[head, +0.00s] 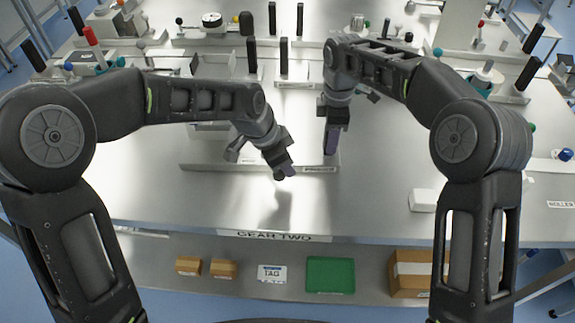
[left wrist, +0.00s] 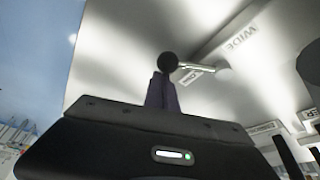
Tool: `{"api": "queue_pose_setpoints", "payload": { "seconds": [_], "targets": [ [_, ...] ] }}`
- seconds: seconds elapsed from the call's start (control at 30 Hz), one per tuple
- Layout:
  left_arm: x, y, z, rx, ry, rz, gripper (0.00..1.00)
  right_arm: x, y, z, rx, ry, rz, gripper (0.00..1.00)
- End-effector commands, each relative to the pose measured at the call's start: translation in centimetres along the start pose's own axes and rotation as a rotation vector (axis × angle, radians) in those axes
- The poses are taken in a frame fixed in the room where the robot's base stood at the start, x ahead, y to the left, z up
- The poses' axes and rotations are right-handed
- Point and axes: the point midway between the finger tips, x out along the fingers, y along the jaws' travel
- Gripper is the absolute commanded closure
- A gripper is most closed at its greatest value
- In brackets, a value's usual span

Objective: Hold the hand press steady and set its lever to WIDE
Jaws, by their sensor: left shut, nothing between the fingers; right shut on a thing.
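The hand press shows as a low pale base (head: 215,167) on the metal table, with label plates on its front edge; my arms cover much of it. A lever with a black ball knob (left wrist: 168,62) and a thin metal rod stands out in the left wrist view. A bar beyond it carries the label WIDE (left wrist: 242,40). My left gripper (head: 288,171) is shut and empty, its fingertips right at the ball knob; I cannot tell whether they touch. My right gripper (head: 331,143) points down at the base's right end, shut on part of the press that its fingers hide.
The table front, labelled GEAR TWO (head: 274,236), is clear. A white block (head: 424,200) lies to the right. Other fixtures with black posts (head: 284,55) stand behind. A shelf below holds a green tray (head: 330,275), small brown boxes (head: 223,269) and a carton (head: 411,270).

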Motion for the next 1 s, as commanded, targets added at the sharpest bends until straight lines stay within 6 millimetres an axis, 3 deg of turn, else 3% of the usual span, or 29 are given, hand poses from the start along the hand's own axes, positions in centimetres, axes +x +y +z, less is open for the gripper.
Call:
{"api": "queue_pose_setpoints", "payload": {
  "seconds": [0.03,0.47,1.0],
  "targets": [
    [0.2,0.0,0.4,0.002,-0.005,0.004,1.00,1.2,-0.4,0.4,0.000,-0.011,-0.019,1.00],
    [-0.1,0.2,1.6,0.117,-0.009,0.048,1.00,1.3,-0.4,0.5,0.001,-0.011,-0.019,1.00],
    [-1.3,0.1,4.7,0.487,-0.011,0.182,1.00,1.3,-0.4,0.5,0.002,-0.011,-0.020,1.00]
  ]
}}
